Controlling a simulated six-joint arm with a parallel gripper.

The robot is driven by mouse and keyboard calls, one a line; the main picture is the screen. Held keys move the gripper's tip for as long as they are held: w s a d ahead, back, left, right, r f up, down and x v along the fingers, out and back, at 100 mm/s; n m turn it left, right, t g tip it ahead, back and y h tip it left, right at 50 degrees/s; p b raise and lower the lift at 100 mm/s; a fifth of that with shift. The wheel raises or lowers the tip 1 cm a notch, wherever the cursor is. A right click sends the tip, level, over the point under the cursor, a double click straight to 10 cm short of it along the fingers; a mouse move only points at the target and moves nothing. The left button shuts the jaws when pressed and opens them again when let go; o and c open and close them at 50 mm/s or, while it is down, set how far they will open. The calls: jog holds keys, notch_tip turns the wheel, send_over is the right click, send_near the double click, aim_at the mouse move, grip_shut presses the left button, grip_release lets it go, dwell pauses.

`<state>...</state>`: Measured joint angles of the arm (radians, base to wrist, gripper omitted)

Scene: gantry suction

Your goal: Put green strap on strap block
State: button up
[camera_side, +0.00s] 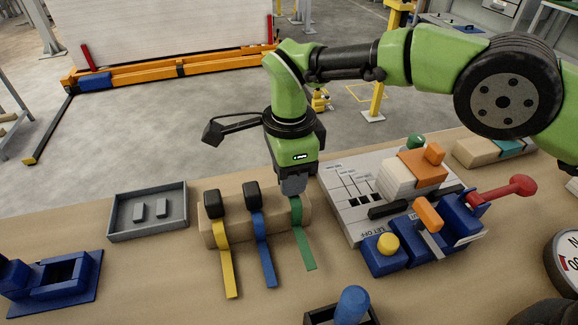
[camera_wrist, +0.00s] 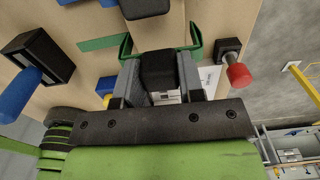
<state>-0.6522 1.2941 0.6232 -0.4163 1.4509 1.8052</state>
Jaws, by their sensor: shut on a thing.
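The green strap (camera_side: 303,247) hangs over the right end of a tan strap block (camera_side: 272,212) in the side view, its tail on the table. My gripper (camera_side: 293,194) is directly above it, pointing down. In the wrist view, my gripper (camera_wrist: 158,85) is shut on the green strap's black block, with its grey jaws on either side. Green strap bands (camera_wrist: 195,43) show beside the jaws. The jaws hide the strap's top in the side view. A yellow strap (camera_side: 226,260) and a blue strap (camera_side: 262,250), each with a black block on top, lie to the left.
A grey tray (camera_side: 112,220) with small grey pieces stands left. A white block with an orange strap (camera_side: 422,166) sits on the right panel, near a red handle (camera_side: 520,186) and an orange handle (camera_side: 428,213). A blue-handled tool (camera_side: 351,303) stands in front.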

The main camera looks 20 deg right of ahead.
jog(key=shift+f, duration=0.95)
jog(key=o, duration=1)
notch_tip(320, 180, up, 10)
jog(key=shift+f, duration=0.1)
